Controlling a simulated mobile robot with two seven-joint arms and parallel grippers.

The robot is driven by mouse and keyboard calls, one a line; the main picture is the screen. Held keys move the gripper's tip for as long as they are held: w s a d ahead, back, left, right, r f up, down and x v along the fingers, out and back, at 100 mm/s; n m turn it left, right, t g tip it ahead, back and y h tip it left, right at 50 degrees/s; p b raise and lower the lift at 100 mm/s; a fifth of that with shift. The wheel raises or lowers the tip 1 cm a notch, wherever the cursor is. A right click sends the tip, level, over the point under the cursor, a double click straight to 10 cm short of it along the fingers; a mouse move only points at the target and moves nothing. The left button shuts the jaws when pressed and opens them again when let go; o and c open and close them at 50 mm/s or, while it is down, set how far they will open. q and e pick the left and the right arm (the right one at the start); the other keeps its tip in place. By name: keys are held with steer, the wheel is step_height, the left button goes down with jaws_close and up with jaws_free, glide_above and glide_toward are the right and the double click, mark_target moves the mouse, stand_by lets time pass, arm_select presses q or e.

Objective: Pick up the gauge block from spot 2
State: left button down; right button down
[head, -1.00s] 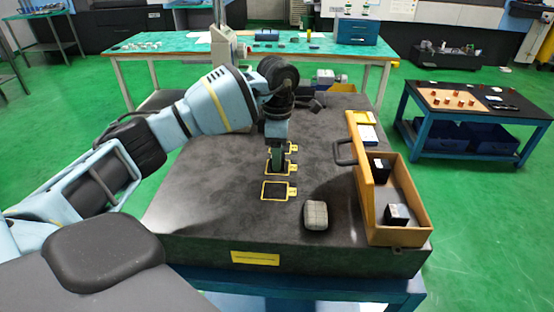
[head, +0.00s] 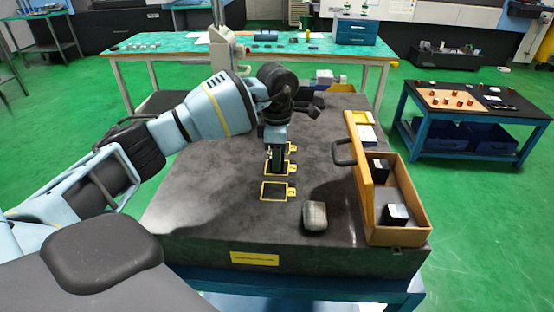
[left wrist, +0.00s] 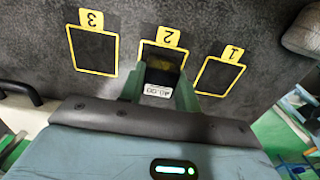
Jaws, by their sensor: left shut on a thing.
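The gauge block (left wrist: 158,86) is a small dark block with a white label, seen between the green fingers in the left wrist view. My left gripper (head: 276,161) is shut on it at spot 2 (left wrist: 163,48), the middle of three yellow-outlined squares on the granite plate. In the head view the fingers mostly hide the block. I cannot tell whether it touches the plate. Spot 1 (left wrist: 220,76) and spot 3 (left wrist: 93,49) look empty in the left wrist view. My right gripper is not in view.
The dark granite plate (head: 215,215) carries a grey rounded object (head: 315,216) at the front. The plate's left side is clear.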

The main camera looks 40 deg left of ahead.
arm_select(q)
steer(key=shift+r, duration=0.1)
step_height(320, 180, up, 4)
steer(key=shift+f, duration=0.2)
steer(key=s, duration=0.4)
steer(key=s+d, duration=0.1)
steer(key=s, duration=0.4)
steer(key=s+d+r+b, duration=0.1)
steer(key=s, duration=0.4)
steer(key=shift+s, duration=0.25)
steer(key=shift+s+r, duration=0.15)
steer(key=shift+s, duration=0.55)
